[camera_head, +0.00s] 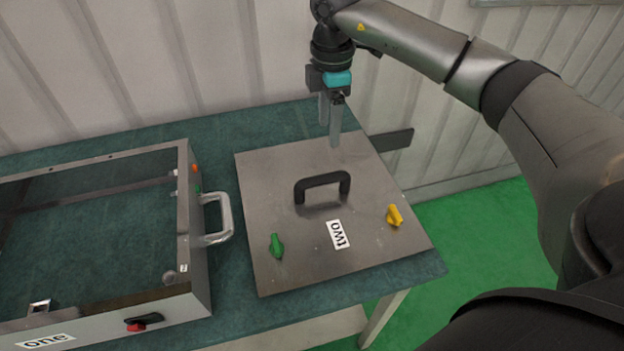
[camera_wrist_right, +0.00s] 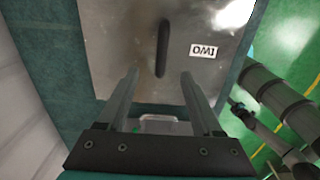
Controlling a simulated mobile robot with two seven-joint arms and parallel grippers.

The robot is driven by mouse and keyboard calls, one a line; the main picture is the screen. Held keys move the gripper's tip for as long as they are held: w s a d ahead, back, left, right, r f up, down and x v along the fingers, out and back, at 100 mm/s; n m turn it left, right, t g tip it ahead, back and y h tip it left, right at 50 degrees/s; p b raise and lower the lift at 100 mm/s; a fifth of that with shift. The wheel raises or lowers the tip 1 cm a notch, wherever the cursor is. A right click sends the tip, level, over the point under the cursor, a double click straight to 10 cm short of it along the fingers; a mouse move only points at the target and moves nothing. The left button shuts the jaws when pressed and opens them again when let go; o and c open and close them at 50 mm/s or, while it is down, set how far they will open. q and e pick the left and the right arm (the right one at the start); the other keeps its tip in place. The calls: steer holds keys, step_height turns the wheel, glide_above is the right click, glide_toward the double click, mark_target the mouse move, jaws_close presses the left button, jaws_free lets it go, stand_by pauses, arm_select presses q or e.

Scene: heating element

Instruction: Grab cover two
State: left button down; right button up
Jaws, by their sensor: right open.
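Cover two (camera_head: 290,240) is a flat grey metal plate with a "two" label (camera_head: 338,234), lying on the green-topped table. A black arched handle (camera_head: 322,182) stands at its middle, with a green knob (camera_head: 277,246) and a yellow knob (camera_head: 395,215) near its front corners. My right gripper (camera_head: 331,132) is open and empty, pointing down over the cover's far edge, behind the handle. In the right wrist view the cover (camera_wrist_right: 120,40) and its dark handle (camera_wrist_right: 162,48) lie ahead of the open fingers (camera_wrist_right: 158,75). My left gripper is not in view.
A metal frame box labelled "one" (camera_head: 198,270), with a side handle (camera_head: 222,218), stands on the table (camera_head: 215,150) left of the cover, close to it. A ribbed wall (camera_head: 130,60) rises behind the table. Green floor (camera_head: 490,240) shows at the right.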

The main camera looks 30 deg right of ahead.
glide_toward(323, 176)
steer(key=shift+s+d+f, duration=0.15)
steer(key=shift+d+f, duration=0.2)
steer(key=shift+d, duration=0.15)
step_height(323, 176, down, 4)
steer(key=shift+f, duration=0.65)
steer(key=f, duration=0.2)
steer(key=a+f, duration=0.1)
steer(key=f, duration=0.1)
steer(key=shift+f+b, duration=0.2)
steer(key=shift+b, duration=0.2)
steer(key=shift+f, duration=0.4)
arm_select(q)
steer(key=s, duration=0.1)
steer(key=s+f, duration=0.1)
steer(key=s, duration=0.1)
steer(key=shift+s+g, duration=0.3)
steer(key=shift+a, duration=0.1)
arm_select(e)
steer(key=shift+c, duration=0.8)
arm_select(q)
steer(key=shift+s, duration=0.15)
arm_select(e)
steer(key=shift+r, duration=0.1)
jaws_close()
